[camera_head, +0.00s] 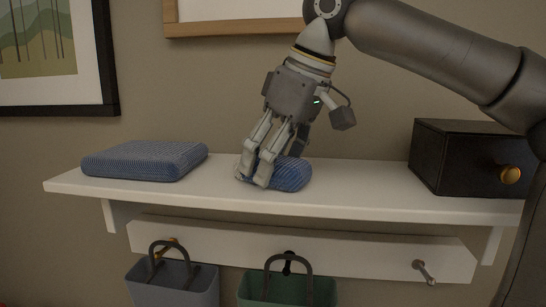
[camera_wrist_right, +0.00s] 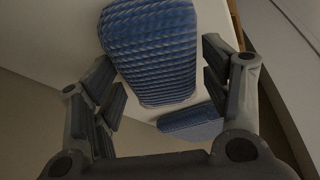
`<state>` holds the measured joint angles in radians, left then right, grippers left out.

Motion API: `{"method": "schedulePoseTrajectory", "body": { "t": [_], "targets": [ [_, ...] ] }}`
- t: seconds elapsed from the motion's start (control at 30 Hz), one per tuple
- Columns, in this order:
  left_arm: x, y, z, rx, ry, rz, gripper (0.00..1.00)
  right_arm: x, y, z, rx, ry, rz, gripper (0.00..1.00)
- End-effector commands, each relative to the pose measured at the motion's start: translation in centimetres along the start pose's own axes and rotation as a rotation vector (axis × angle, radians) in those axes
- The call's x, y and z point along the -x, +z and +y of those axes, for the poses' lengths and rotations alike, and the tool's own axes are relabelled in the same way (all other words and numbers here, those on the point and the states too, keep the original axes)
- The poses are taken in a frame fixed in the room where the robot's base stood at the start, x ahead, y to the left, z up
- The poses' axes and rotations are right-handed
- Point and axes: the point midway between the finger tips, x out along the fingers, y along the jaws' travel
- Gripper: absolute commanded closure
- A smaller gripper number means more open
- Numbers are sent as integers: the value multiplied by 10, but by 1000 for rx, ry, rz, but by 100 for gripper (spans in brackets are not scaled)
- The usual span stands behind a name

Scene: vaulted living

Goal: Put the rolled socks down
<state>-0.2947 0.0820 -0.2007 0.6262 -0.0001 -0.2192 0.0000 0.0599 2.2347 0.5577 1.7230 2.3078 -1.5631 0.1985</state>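The rolled socks (camera_head: 291,174) are a blue, ribbed roll lying on the white wall shelf (camera_head: 365,194), near its middle. My right gripper (camera_head: 268,163) points down over them with its fingers around the roll, hiding part of its left end. In the right wrist view, the socks (camera_wrist_right: 152,50) lie between the two finger sides of the right gripper (camera_wrist_right: 163,70). The fingers are spread, and a gap shows between the roll and the left finger. My left gripper is not in view.
A folded blue cloth (camera_head: 145,160) lies on the shelf's left part. A black box with a gold knob (camera_head: 455,160) stands at the right end. Bare shelf lies on both sides of the socks. Below, a grey bag (camera_head: 172,285) and a green bag (camera_head: 285,291) hang from hooks.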

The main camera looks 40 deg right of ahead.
Motion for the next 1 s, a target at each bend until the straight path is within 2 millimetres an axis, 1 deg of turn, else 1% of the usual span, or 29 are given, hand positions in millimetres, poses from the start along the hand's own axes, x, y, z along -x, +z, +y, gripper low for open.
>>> {"method": "schedulePoseTrajectory", "body": {
  "t": [0.33, 0.47, 0.57, 0.8, 0.9, 1.0],
  "targets": [
    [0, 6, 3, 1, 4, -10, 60, 0, 0, 0, 0, 0, -1, 21],
    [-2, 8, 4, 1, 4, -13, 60, 8, -1, 1, -2, 2, 1, 21],
    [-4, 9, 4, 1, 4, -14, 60, 24, -1, 0, -2, 3, 3, 21],
    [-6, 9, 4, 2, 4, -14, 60, 77, -2, 0, -2, 3, 3, 21],
    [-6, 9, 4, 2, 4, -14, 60, 95, -1, 0, -1, 1, 2, 21],
    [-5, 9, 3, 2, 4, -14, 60, 108, -1, 0, -1, 1, 0, 21]
  ]
}}
